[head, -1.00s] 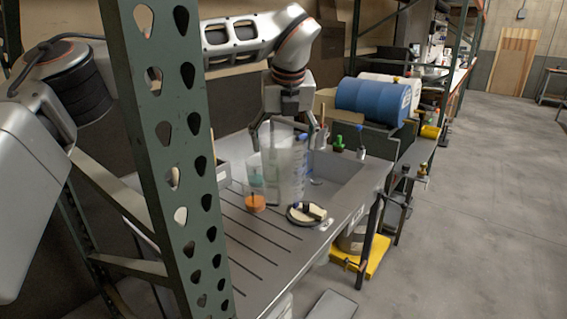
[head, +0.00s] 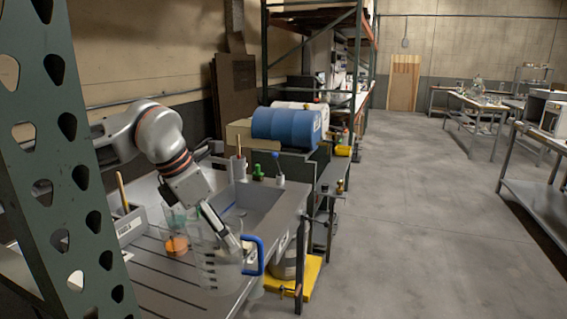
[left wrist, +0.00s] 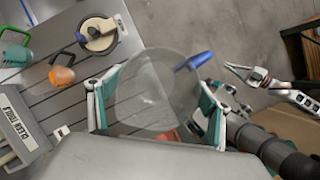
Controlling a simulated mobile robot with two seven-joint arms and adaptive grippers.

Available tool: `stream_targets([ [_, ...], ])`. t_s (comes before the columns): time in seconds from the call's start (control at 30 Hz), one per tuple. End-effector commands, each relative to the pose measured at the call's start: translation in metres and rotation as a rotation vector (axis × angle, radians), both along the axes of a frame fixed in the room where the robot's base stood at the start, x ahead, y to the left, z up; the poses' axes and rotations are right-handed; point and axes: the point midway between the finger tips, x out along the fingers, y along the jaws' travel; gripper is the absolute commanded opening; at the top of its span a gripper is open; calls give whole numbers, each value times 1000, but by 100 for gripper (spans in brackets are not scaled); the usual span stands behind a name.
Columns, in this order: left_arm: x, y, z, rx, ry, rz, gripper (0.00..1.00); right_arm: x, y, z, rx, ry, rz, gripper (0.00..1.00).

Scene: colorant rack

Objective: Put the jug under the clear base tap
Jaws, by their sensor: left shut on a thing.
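The jug (head: 210,268) is clear, with a blue handle (head: 252,256), and shows at the bench's front edge in the head view. My left gripper (head: 228,240) is shut on it, coming down at a slant from the upper left. In the left wrist view the jug (left wrist: 152,92) sits between the two teal-padded fingers (left wrist: 155,108), its blue handle to the upper right. A small brass tap (head: 340,187) is on the rack front, right of the jug. Its label cannot be read, so I cannot tell which one is the clear base tap.
An orange cup (head: 177,246) stands behind the jug, close to a teal beaker (head: 174,218). A blue drum (head: 287,128) lies beyond the sink. A yellow tray (head: 311,272) is low beside the bench. Open floor lies right.

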Motion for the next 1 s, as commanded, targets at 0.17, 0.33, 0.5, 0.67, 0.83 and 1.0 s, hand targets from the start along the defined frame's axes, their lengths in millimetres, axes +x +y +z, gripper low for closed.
stream_targets([
  [0.17,-14,-10,-16,-2,3,-262,39,0,0,0,0,1,0,0],
  [0.33,-29,-19,-29,-1,2,-509,39,0,0,-1,0,1,0,0],
  [0.5,-43,-28,-41,-1,2,-758,39,-1,0,-1,0,2,-1,0],
  [0.67,-58,-36,-53,0,2,-996,39,-1,0,-1,0,3,-1,0],
  [0.83,-75,-44,-64,0,2,-1258,39,-1,0,-1,1,3,-1,0],
  [1.0,-94,-53,-76,1,2,-1533,39,-1,0,-1,1,2,-1,0],
])
